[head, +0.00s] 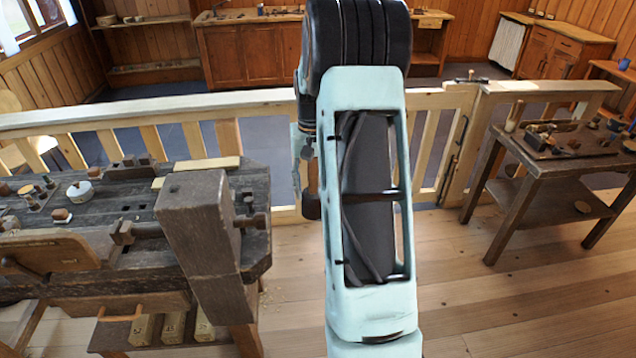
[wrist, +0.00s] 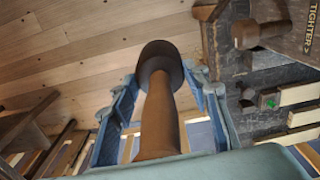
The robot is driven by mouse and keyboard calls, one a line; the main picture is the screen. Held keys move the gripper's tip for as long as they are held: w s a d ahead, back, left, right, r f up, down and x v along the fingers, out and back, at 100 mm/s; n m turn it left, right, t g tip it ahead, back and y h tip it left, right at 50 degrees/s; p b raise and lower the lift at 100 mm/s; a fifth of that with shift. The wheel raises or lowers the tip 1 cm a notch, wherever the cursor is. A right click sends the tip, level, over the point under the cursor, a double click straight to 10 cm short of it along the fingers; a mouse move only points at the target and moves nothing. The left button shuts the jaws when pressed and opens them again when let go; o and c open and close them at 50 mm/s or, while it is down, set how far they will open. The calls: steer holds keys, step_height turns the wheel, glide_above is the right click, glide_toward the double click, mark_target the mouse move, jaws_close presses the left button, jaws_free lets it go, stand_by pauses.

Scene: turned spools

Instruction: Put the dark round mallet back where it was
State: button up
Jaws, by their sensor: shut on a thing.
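The dark round mallet shows in the wrist view, with its dark head (wrist: 160,60) at the far end and its brown handle (wrist: 158,125) running back toward the camera. My gripper (wrist: 163,82) is shut on the mallet, with a blue finger on each side. In the head view the mallet (head: 311,205) hangs head down in front of the railing, right of the workbench. My gripper (head: 302,142) is partly hidden there behind my own arm.
A dark workbench (head: 105,220) with a large wooden vise (head: 200,215) and several small tools stands at left. A small table (head: 560,165) with tools stands at right. A pale railing (head: 440,100) runs behind. The plank floor (head: 480,310) between is clear.

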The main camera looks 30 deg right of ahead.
steer(key=s+a+f+n, duration=0.2)
steer(key=a, duration=0.9)
steer(key=s+a+f+n, duration=0.1)
steer(key=s+a+n, duration=0.1)
steer(key=a, duration=1)
steer(key=shift+s+a+f+n, duration=0.3)
steer(key=shift+s+f+n, duration=0.1)
steer(key=shift+s, duration=0.3)
